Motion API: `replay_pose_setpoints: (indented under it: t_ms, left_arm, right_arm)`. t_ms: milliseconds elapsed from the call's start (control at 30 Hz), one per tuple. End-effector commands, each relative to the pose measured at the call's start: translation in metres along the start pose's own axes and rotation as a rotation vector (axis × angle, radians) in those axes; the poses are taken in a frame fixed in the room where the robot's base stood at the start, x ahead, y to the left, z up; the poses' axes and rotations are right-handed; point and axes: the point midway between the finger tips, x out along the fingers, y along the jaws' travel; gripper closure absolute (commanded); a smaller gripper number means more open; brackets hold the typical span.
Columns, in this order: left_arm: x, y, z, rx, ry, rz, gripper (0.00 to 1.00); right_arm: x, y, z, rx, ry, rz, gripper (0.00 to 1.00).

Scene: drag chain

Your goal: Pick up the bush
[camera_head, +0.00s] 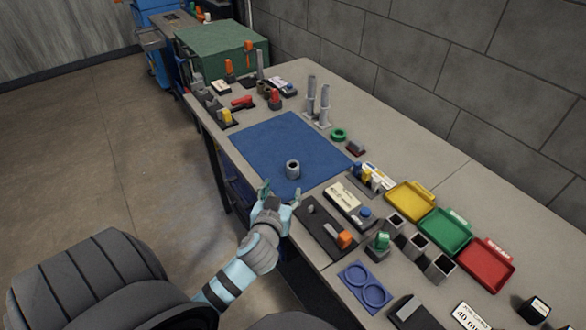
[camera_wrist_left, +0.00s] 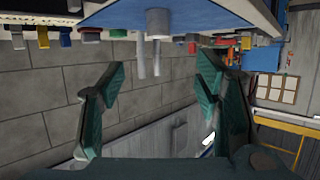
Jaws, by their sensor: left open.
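The bush (camera_head: 292,168) is a short grey hollow cylinder standing upright on the blue mat (camera_head: 270,140). My left gripper (camera_head: 280,193) is at the near edge of the mat, just short of the bush and apart from it. Its jaws are open and empty. In the left wrist view the scene appears upside down. There, the green fingers of the left gripper (camera_wrist_left: 162,78) are spread wide, and the bush (camera_wrist_left: 158,23) hangs from the mat at the top, beyond the fingertips. My right gripper is not in view.
Two tall grey posts (camera_head: 318,100) and a green ring (camera_head: 338,135) stand beyond the mat. Yellow, green and red trays (camera_head: 484,262) line the right side. The mat around the bush is clear.

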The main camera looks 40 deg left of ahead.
Motion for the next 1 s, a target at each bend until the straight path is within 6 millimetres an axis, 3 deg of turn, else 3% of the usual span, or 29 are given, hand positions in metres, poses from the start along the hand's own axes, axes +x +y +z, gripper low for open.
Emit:
replay_pose_setpoints:
  t_ms: [67, 300, 700, 1000]
  left_arm:
    - [0.012, 0.002, -0.01, -0.015, 0.037, 0.007, 0.42]
    - [0.074, 0.003, -0.012, -0.017, 0.039, 0.007, 0.42]
    - [0.139, 0.004, 0.005, -0.017, 0.037, 0.008, 0.42]
    - [0.148, 0.004, 0.003, -0.017, 0.035, 0.009, 0.46]
  right_arm:
    - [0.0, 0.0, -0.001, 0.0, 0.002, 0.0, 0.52]
    - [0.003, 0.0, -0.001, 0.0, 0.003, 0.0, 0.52]
    - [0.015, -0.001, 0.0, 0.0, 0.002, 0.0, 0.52]
    - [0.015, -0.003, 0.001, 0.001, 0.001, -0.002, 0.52]
